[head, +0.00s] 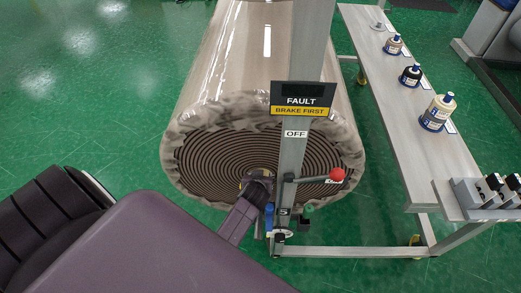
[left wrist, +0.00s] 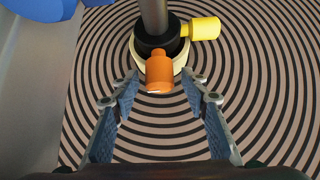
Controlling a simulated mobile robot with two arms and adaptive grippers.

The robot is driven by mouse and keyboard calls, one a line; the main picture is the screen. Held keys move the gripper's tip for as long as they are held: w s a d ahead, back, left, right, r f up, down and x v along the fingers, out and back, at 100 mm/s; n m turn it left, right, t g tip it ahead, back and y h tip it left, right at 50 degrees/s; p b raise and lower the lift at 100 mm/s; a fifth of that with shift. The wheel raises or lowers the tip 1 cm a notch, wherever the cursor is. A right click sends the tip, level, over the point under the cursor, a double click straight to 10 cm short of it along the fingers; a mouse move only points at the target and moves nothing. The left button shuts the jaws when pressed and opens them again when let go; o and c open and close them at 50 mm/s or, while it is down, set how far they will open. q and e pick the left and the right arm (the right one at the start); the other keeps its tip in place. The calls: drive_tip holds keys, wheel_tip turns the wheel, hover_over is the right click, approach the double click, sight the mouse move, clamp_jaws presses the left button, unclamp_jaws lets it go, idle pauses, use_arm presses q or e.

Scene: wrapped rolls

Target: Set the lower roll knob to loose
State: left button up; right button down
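The wrapped roll (head: 185,150) lies with its spiral end facing me, behind a grey post. In the left wrist view, a dark shaft with a black collar (left wrist: 146,42) stands at the spiral's centre. An orange knob (left wrist: 159,74) points toward me from the collar, and a yellow knob (left wrist: 204,28) sticks out to the right. My left gripper (left wrist: 161,84) is open, with one finger on each side of the orange knob and gaps visible. In the head view, my left gripper (head: 258,180) is at the roll's centre, largely hiding the knobs. No setting label is readable. My right gripper is not in view.
The post carries a FAULT / BRAKE FIRST sign (head: 304,98) and an OFF label (head: 296,134). A lever with a red ball (head: 337,174) extends right, close to my gripper. A bench (head: 425,140) with several bottles stands at right. Green floor is clear at left.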

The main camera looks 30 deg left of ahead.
use_arm(q)
drive_tip(key=v, duration=0.7)
drive_tip(key=shift+s+r, duration=0.15)
drive_tip(key=shift+r, duration=0.05)
idle(0.4)
